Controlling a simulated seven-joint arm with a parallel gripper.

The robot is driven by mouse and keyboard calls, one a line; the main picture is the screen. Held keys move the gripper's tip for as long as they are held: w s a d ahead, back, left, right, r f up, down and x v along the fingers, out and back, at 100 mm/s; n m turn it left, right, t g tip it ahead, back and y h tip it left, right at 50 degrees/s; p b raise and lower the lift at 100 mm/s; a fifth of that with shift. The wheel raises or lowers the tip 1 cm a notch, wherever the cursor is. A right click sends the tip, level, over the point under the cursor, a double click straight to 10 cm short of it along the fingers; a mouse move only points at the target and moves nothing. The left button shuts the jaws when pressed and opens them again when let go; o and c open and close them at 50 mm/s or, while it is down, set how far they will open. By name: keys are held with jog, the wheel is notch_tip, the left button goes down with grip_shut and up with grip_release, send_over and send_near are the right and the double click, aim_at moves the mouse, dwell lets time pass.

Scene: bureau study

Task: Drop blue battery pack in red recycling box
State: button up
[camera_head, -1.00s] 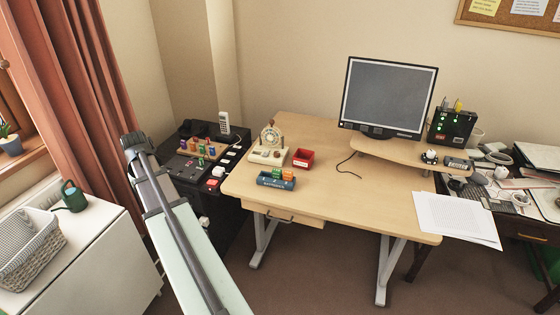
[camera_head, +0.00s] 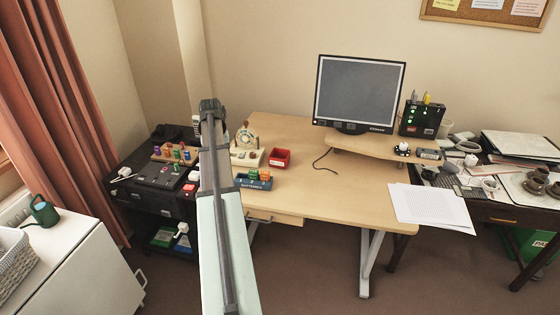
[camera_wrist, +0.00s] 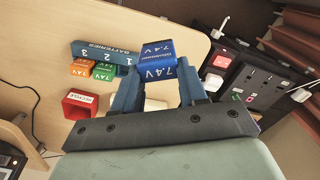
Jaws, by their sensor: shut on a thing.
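My gripper (camera_wrist: 157,85) is shut on the blue battery pack (camera_wrist: 158,48), marked 7.4 V, in the wrist view. The red recycling box (camera_wrist: 80,106), labelled "RECYCLE", lies left of the gripper and apart from the pack there. In the head view the red box (camera_head: 280,158) stands on the desk, right of my arm, and the fingers and pack are hidden by the arm.
A blue batteries tray (camera_head: 257,187) with orange and green packs sits in front of the box. A monitor (camera_head: 360,92) is behind right. The desk's middle (camera_head: 325,205) is mostly clear.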

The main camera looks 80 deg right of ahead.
jog(key=s+d+r+m, duration=0.1)
jog(key=s+d, duration=1.5)
jog(key=d, duration=0.1)
jog(key=d+r+n, duration=0.2)
jog(key=d+n, duration=0.9)
jog(key=n, duration=0.3)
notch_tip(320, 180, down, 6)
jog(key=shift+w, duration=0.15)
jog(key=shift+f, duration=0.1)
jog(key=o, duration=1)
